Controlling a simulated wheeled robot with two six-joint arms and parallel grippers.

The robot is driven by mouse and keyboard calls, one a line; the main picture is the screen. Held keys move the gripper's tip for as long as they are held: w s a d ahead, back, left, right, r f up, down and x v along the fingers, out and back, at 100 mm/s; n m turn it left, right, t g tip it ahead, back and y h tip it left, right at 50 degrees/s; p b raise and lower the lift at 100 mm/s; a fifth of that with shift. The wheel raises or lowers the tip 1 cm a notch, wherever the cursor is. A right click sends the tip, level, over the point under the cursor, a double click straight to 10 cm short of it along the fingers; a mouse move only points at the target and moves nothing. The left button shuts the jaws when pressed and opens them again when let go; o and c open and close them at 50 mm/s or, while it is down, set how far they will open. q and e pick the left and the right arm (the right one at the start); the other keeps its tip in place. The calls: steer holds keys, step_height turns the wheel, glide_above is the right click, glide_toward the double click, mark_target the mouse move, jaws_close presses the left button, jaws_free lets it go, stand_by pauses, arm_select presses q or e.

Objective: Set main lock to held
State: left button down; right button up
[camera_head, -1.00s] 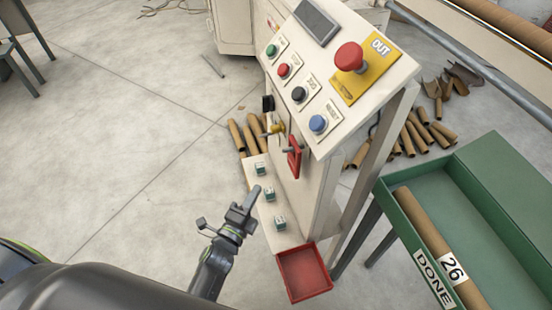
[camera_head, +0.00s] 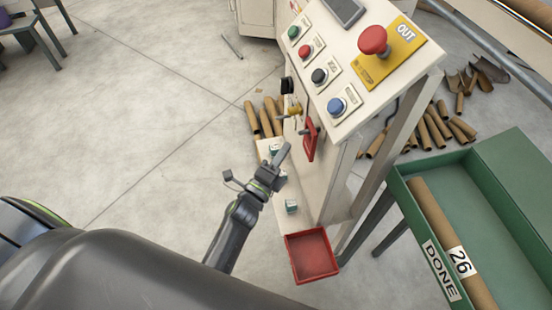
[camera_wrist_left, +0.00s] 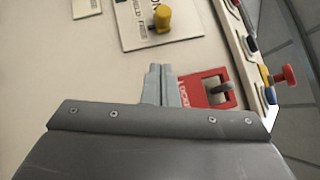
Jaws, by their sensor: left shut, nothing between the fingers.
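A red plate with a grey lever or handle (camera_head: 311,141) is on the side face of the cream control console. In the left wrist view it shows as a red plate (camera_wrist_left: 213,78) with small lettering, too small to read surely, and a dark handle. I cannot tell for certain that it is the main lock, nor its setting. My left gripper (camera_head: 285,152) is shut and empty, just left of and below the red plate in the head view. In the left wrist view its fingertips (camera_wrist_left: 160,70) are left of the red plate, apparently apart from it. My right gripper is not in view.
A yellow knob (camera_wrist_left: 161,17) on a labelled plate is near the fingertips. The console's sloped top has coloured buttons and a red mushroom button (camera_head: 373,40). A red tray (camera_head: 312,256) is below, and a green bin marked DONE (camera_head: 400,190) stands right.

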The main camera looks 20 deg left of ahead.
mark_target(295, 110)
arm_select(q)
steer(key=w+a+r, duration=0.1)
steer(key=w+r, duration=0.1)
steer(key=w, duration=0.5)
steer(key=shift+w, duration=0.25)
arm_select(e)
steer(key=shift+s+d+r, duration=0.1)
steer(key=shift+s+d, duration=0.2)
arm_select(q)
steer(key=shift+a+r, duration=0.1)
